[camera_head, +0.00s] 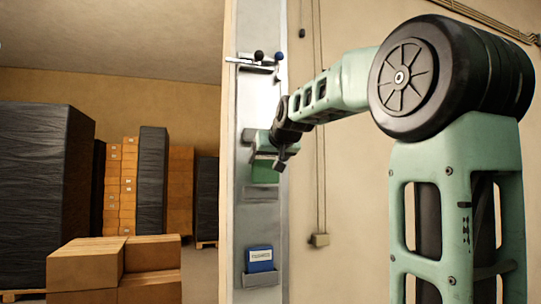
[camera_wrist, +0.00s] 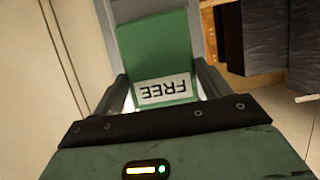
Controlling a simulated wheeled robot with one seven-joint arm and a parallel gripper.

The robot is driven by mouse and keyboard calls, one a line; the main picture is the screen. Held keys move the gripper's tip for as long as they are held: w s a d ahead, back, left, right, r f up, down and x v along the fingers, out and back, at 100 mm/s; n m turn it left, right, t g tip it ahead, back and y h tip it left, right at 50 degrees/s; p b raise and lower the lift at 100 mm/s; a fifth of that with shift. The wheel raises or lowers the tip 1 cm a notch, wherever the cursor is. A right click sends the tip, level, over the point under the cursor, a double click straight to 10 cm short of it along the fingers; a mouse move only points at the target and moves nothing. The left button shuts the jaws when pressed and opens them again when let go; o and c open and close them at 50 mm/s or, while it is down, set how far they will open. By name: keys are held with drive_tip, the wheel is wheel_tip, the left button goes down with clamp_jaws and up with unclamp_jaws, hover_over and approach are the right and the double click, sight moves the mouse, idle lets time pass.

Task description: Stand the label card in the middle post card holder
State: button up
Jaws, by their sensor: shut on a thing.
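A green label card (camera_head: 265,172) is at the grey post (camera_head: 245,215), at middle height. In the wrist view the card (camera_wrist: 155,50) shows a white label reading FREE, upside down in the picture. My gripper (camera_head: 268,152) is shut on the card near its labelled end; its two fingers (camera_wrist: 163,88) are at the card's sides in the wrist view. The grey middle card holder (camera_head: 262,193) is right at the card's lower edge. I cannot tell whether that edge is inside the holder.
A lower holder (camera_head: 262,280) on the post holds a blue card (camera_head: 259,258). A bracket (camera_head: 255,65) with a black and a blue knob is above my gripper. Stacked cartons (camera_head: 115,265) stand left.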

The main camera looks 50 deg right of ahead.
sight(265, 163)
drive_tip(key=shift+w+d+p, duration=0.4)
drive_tip(key=shift+w+d, duration=0.05)
drive_tip(key=shift+w, duration=0.3)
drive_tip(key=shift+w+d+p, duration=0.35)
drive_tip(key=shift+w+d, duration=0.1)
drive_tip(key=shift+w, duration=0.25)
drive_tip(key=shift+w+d+p, duration=0.4)
drive_tip(key=shift+w+d, duration=0.05)
drive_tip(key=shift+w, duration=0.3)
drive_tip(key=shift+w+d+f, duration=0.1)
drive_tip(key=shift+w+f, duration=0.05)
drive_tip(key=shift+w, duration=0.05)
drive_tip(key=shift+f+b, duration=1.05)
drive_tip(key=shift+f, duration=0.05)
drive_tip(key=o, duration=1)
drive_tip(key=shift+s, duration=0.15)
